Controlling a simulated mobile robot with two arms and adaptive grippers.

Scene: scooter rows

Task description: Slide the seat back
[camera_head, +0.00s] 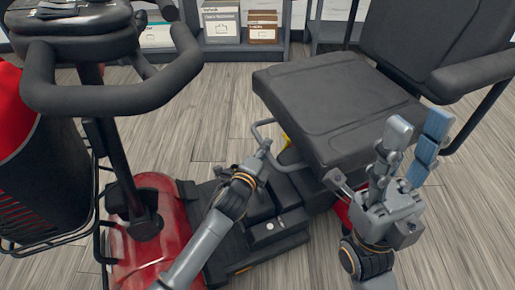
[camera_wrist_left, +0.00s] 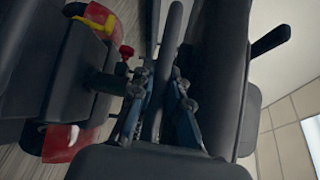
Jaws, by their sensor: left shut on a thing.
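The scooter's black seat (camera_head: 335,100) is at the upper right in the head view, with its backrest (camera_head: 415,40) behind it. A thin grey looped bar (camera_head: 258,128) sticks out from under the seat's left side. My left gripper (camera_head: 264,148) is at this bar, beside and below the seat cushion. In the left wrist view a dark bar (camera_wrist_left: 160,75) runs between the two blue-padded fingers of my left gripper (camera_wrist_left: 157,105), which is shut on it. My right gripper (camera_head: 417,122) is open and empty, fingers up, in front of the seat's right side.
The handlebar (camera_head: 110,98) and red front body (camera_head: 160,260) of the scooter are at the left, with a black basket (camera_head: 45,180). An armrest (camera_head: 475,75) stands right of the seat. A shelf with boxes (camera_head: 221,22) is at the back. Wooden floor is clear at the lower right.

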